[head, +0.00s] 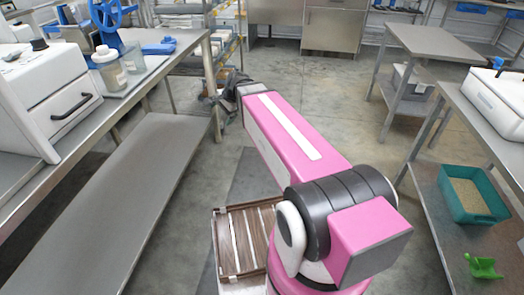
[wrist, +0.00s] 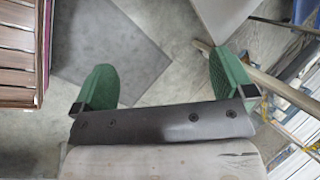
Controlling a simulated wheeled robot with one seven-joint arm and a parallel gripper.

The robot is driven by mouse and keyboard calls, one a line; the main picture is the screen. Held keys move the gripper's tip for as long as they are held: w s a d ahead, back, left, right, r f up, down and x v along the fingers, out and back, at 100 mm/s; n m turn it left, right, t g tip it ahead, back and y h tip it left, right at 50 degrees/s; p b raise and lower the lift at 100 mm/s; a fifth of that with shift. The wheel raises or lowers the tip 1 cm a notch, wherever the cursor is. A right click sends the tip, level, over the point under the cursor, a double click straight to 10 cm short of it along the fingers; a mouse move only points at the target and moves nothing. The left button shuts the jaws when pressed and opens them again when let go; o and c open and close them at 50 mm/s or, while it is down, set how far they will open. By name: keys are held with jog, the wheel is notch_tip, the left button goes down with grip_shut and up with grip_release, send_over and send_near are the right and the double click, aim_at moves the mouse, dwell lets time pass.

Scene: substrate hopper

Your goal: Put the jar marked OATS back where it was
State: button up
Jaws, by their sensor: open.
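A jar with a pale lid (head: 109,68) stands on the left bench near the blue handwheel. A second clear container (head: 133,60) stands just right of it. Any marking is too small to read, so I cannot tell whether either is the OATS jar. My gripper (head: 236,83) is stretched ahead over the floor, beyond the end of the left bench and well apart from the jars; my arm partly hides it. In the wrist view my gripper (wrist: 164,72) has its two green fingers wide apart, with nothing between them but floor.
The left bench (head: 135,93) also holds a white machine (head: 45,92) and a blue handwheel (head: 112,14). A slatted wooden tray (head: 219,242) is beside my arm. The middle floor is clear.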

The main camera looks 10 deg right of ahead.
jog(key=s+d+f+n+g+h, duration=0.3)
jog(key=s+d+f+n+h, duration=0.2)
jog(key=s+d+f+n, duration=0.5)
jog(key=s+d+f, duration=0.2)
jog(key=d+f, duration=0.1)
jog(key=d, duration=0.1)
jog(key=shift+s+d+f, duration=0.15)
jog(key=shift+s+d, duration=0.1)
jog(key=shift+s, duration=0.1)
